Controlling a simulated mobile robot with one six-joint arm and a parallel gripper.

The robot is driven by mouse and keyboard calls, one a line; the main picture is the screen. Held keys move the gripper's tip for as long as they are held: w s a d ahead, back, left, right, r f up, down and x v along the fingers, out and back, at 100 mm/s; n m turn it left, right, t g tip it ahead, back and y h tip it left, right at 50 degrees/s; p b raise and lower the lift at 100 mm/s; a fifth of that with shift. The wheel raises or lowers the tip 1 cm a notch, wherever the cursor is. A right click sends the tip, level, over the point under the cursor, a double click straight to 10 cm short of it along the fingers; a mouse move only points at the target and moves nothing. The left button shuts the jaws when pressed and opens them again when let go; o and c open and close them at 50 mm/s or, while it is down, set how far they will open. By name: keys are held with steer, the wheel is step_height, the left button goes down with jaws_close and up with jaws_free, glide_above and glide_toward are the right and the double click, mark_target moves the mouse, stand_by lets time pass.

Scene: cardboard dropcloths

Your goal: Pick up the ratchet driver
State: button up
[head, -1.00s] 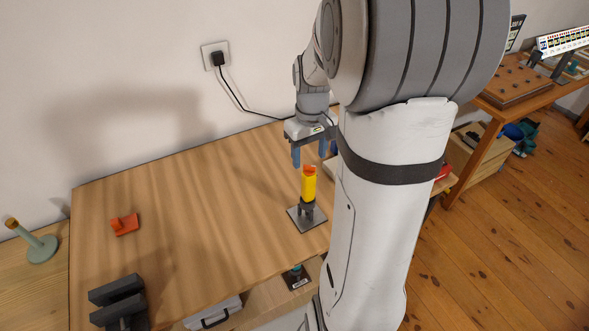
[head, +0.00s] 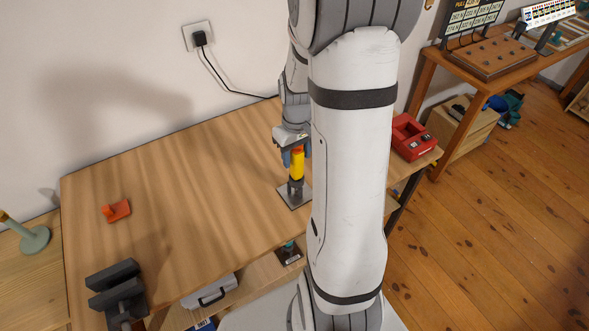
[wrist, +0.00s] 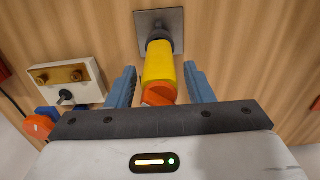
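The ratchet driver (head: 297,167) has a yellow handle with an orange end cap and stands upright on a square grey plate (head: 293,199) near the table's right side. It also shows in the wrist view (wrist: 159,67), with the orange cap nearest the camera. My gripper (head: 296,153) is low at the top of the handle. In the wrist view its two blue fingers (wrist: 161,82) are open, one on each side of the handle, with a visible gap on both sides. The driver's lower end is dark and partly hidden by the handle in the wrist view.
A white block with a brass strip (wrist: 68,80) lies left of the fingers in the wrist view. An orange item (head: 117,211) and a dark grey stand (head: 116,290) are on the table's left. A red box (head: 411,138) sits to the right. The table's middle is clear.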

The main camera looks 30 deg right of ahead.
jaws_close()
steer(key=shift+r, duration=0.1)
stand_by(0.5)
